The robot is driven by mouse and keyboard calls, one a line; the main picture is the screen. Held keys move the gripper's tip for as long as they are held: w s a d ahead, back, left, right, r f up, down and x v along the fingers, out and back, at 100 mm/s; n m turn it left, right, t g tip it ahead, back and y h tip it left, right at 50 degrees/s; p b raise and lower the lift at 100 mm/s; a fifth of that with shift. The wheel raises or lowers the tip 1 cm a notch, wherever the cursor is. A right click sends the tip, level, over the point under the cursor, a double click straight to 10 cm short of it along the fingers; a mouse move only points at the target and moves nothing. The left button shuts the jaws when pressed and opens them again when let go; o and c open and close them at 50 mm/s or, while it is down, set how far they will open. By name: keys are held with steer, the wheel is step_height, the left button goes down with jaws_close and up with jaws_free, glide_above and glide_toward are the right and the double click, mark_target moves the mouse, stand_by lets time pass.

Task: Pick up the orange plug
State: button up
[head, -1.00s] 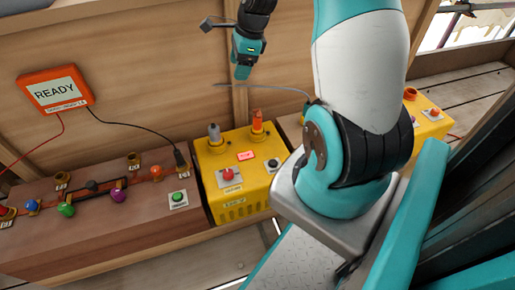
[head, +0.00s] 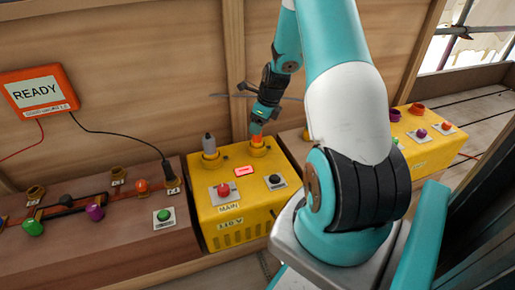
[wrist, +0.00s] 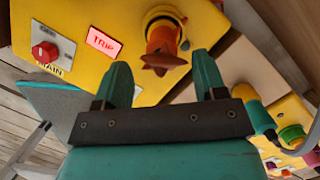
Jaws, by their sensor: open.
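The orange plug (head: 257,141) stands upright in a socket on top of the yellow box (head: 206,200), to the right of a grey plug (head: 209,143). In the wrist view the plug (wrist: 163,52) shows just beyond and between the fingertips, with its socket ring behind it. My gripper (head: 259,128) is directly above the plug in the head view, and its fingers partly hide the plug's top. In the wrist view my gripper (wrist: 160,75) is open, with a clear gap between the two teal fingers and nothing held.
A wooden bench (head: 110,240) with coloured knobs is at left. An orange READY display (head: 38,92) hangs on the wall. Another yellow box (head: 425,150) stands at right.

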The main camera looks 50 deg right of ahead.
mark_target(257, 139)
steer(key=b+x, duration=0.4)
steer(key=x, duration=0.1)
steer(key=shift+w+f, duration=0.15)
steer(key=shift+f, duration=0.2)
steer(key=shift+r, duration=0.1)
steer(key=c, duration=1.1)
